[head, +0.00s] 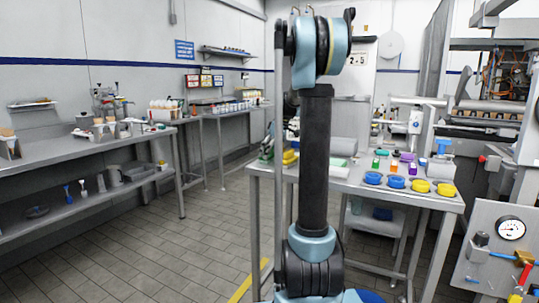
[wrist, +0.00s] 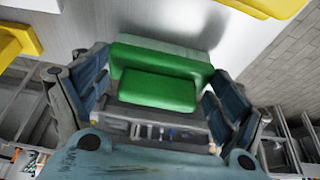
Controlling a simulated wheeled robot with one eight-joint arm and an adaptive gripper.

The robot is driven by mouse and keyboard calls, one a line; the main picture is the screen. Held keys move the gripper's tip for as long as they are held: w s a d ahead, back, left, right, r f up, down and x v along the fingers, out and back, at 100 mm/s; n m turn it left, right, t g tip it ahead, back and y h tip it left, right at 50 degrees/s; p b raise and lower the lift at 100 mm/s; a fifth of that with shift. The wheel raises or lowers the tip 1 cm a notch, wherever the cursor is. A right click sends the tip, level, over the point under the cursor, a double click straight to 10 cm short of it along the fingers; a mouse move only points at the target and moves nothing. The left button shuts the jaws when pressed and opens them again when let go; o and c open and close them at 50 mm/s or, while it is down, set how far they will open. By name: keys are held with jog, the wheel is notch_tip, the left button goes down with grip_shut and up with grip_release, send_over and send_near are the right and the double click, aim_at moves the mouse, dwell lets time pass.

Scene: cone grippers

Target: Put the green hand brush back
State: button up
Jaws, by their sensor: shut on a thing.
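The green hand brush (wrist: 158,90) is between the two fingers of my gripper (wrist: 159,72) in the wrist view. Its green body faces the camera, and a pale grey strip shows along its far edge. The fingers are shut on it, one on each side. A grey metal surface lies beyond the brush; I cannot tell whether the brush touches it. In the head view my arm stands in front of the work table (head: 435,200), and I cannot make out my gripper there.
Yellow things show in the wrist view at the left (wrist: 18,42) and upper right (wrist: 268,6). On the table in the head view are blue rings (head: 373,178), yellow rings (head: 420,186) and small coloured items. A long bench (head: 90,150) lines the left wall.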

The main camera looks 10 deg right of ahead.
jog(key=o, duration=0.7)
jog(key=shift+s, duration=0.1)
jog(key=v, duration=1.2)
jog(key=s+a+f+m+h, duration=0.1)
jog(key=s+a+f+m, duration=0.15)
jog(key=s+f, duration=0.6)
jog(key=s+a+f+m+h, duration=0.1)
jog(key=s+f+m, duration=0.2)
jog(key=s, duration=1)
jog(key=s+a+f+m+h, duration=0.15)
jog(key=s+f, duration=0.35)
jog(key=s, duration=0.5)
jog(key=s+f+m, duration=0.1)
jog(key=s+f, duration=0.2)
jog(key=s+f+m, duration=0.1)
jog(key=s+f, duration=0.2)
jog(key=f, duration=0.1)
jog(key=s+d+f+m, duration=0.1)
jog(key=s+f, duration=0.2)
jog(key=f, duration=0.1)
jog(key=shift+s+d+f+m, duration=0.1)
jog(key=shift+s+f+m, duration=0.05)
jog(key=shift+s+m, duration=0.2)
